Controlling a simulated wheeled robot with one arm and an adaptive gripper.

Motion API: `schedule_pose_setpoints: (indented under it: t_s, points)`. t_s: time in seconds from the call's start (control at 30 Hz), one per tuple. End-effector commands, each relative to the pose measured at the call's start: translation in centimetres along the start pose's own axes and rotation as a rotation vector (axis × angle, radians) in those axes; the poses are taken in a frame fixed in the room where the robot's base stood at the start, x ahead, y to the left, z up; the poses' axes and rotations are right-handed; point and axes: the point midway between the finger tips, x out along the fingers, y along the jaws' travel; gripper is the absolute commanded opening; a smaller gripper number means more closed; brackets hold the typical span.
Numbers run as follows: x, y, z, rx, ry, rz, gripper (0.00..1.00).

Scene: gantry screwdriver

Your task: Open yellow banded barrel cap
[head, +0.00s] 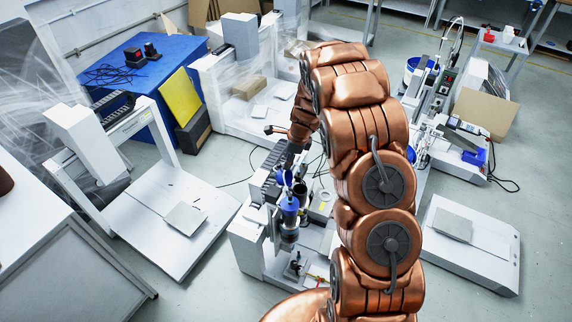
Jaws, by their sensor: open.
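The gantry screwdriver unit (290,218) stands near the middle of the head view, on a white machine with a grey top. It has an upright barrel with a blue upper part and blue pieces above it. I cannot make out a yellow band or the cap's exact edges at this size. My copper arm reaches over the machine from the right, and my gripper (291,158) is a small dark shape just above the blue pieces. It is open. Whether its fingers are around the cap, touching it or apart from it, I cannot tell.
A white gantry machine (150,218) stands to the left and a low white unit (468,240) to the right. A blue table (140,65) and a cardboard box (485,112) are farther back. My arm hides part of the central machine. Some floor is clear at the left and right.

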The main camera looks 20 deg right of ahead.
Motion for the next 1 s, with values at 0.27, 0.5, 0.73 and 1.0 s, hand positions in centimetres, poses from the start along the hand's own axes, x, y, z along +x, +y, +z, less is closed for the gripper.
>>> schedule_pose_setpoints:
  t_s: [0.27,0.5,0.73,1.0]
  points:
    - [-5.0,-0.1,0.0,0.0,0.0,-0.005,0.43]
    - [-7.5,0.0,0.0,0.001,-0.001,0.0,0.43]
    - [-7.7,0.0,0.0,0.001,0.0,0.001,0.43]
    - [-8.8,1.0,0.5,-0.06,0.006,0.007,0.2]
